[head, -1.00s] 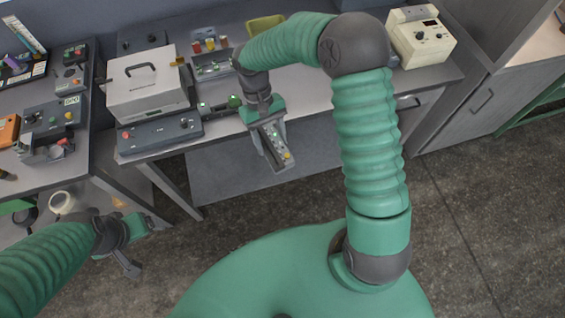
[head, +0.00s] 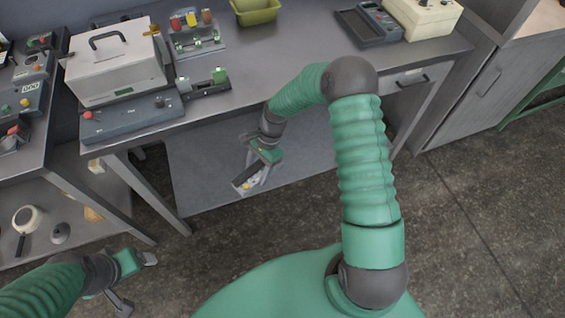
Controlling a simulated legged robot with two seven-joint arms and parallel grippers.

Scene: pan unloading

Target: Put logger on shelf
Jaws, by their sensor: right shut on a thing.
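My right gripper (head: 257,172) is shut on the logger (head: 245,187), a small grey device with light-coloured parts on top. The gripper partly hides it. The logger shows in front of the lower shelf (head: 205,160), a flat grey board under the workbench. I cannot tell whether it touches the shelf. My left gripper (head: 136,282) is at the lower left, open and empty, with its two fingers spread apart.
The workbench (head: 290,75) carries a grey box with a handle (head: 115,65), a control panel (head: 130,118), an olive bin (head: 256,11) and a dark meter (head: 370,22). A pan (head: 27,217) lies on the left bench's lower shelf. The lower shelf looks largely clear.

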